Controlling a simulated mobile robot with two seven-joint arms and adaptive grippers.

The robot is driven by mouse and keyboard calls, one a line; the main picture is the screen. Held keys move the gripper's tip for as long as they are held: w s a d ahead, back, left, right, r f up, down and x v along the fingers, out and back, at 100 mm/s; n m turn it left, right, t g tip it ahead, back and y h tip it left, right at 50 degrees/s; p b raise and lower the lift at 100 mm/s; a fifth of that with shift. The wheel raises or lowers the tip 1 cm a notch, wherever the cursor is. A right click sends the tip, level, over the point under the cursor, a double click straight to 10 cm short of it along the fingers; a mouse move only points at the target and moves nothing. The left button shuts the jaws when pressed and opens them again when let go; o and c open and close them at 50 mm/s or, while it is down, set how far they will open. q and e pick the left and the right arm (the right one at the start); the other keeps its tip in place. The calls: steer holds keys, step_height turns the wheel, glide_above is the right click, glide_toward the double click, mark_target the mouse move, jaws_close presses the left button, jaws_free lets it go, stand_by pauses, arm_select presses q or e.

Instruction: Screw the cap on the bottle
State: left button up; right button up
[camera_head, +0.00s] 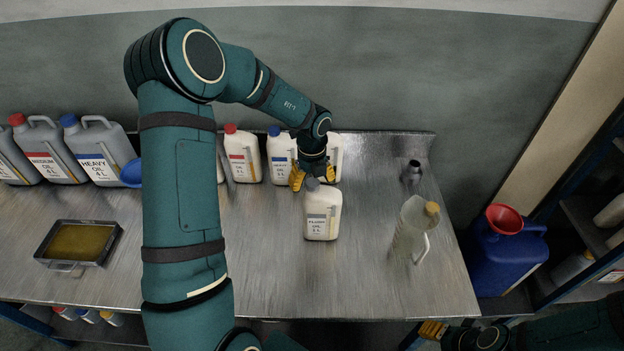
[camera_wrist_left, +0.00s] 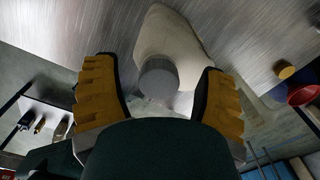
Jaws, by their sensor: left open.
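A white oil bottle (camera_head: 322,222) with a printed label stands upright near the middle of the metal table. A grey cap (camera_head: 312,185) sits at its top; whether it is screwed down cannot be told. My left gripper (camera_head: 313,177) is open at the bottle's top, with orange fingers on either side of the cap. In the left wrist view, the cap (camera_wrist_left: 158,78) and the white bottle (camera_wrist_left: 168,35) lie between the spread fingers, with gaps on both sides. My right gripper (camera_head: 432,330) is low at the table's front edge, partly cut off by the picture.
White bottles (camera_head: 242,155) and grey jugs (camera_head: 92,155) line the back. A translucent jug (camera_head: 410,230) with a yellow cap and a small dark object (camera_head: 411,172) stand at right. A tray (camera_head: 104,248) lies at left. A blue canister (camera_head: 508,262) with a red funnel (camera_head: 504,218) is beyond the right edge.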

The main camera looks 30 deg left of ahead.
arm_select(q)
step_height(320, 180, up, 12)
stand_by(0.6)
